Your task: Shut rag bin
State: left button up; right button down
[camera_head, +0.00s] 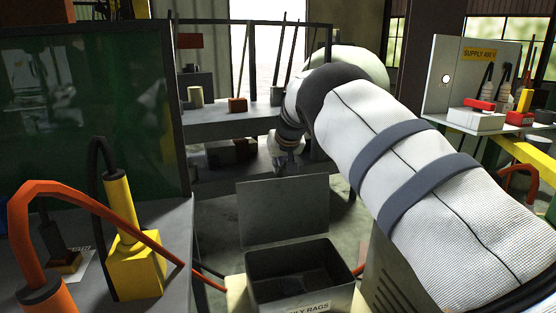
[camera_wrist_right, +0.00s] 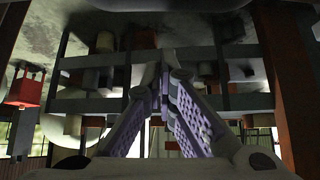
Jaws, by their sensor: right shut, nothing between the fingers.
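The rag bin (camera_head: 258,288) is a dark grey open box, low in the middle of the head view, with a partly visible label ending in "RAGS". Its grey lid (camera_head: 283,210) stands up at the back edge, so the bin is open and I see into its dark inside. My right gripper (camera_head: 286,168) is just above the lid's top edge in the head view; I cannot tell whether it touches. Its fingers (camera_wrist_right: 164,78) are shut with nothing between them in the right wrist view. The bin is not recognizable in that view. My left gripper is out of view.
A shelf rack (camera_head: 235,122) with small items stands behind the bin. At left are a dark green panel (camera_head: 90,110), a yellow tool (camera_head: 137,265) and an orange hose (camera_head: 75,190). A workbench with a supply box (camera_head: 455,70) is at right.

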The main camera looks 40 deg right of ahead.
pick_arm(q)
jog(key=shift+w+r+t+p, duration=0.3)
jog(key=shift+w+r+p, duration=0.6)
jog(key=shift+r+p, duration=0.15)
pick_arm(e)
jog(key=shift+s+a+f, duration=0.35)
jog(key=shift+s+f, duration=0.05)
jog(key=shift+s, duration=0.2)
jog(key=shift+s+a+f, duration=0.35)
jog(key=shift+s, duration=0.25)
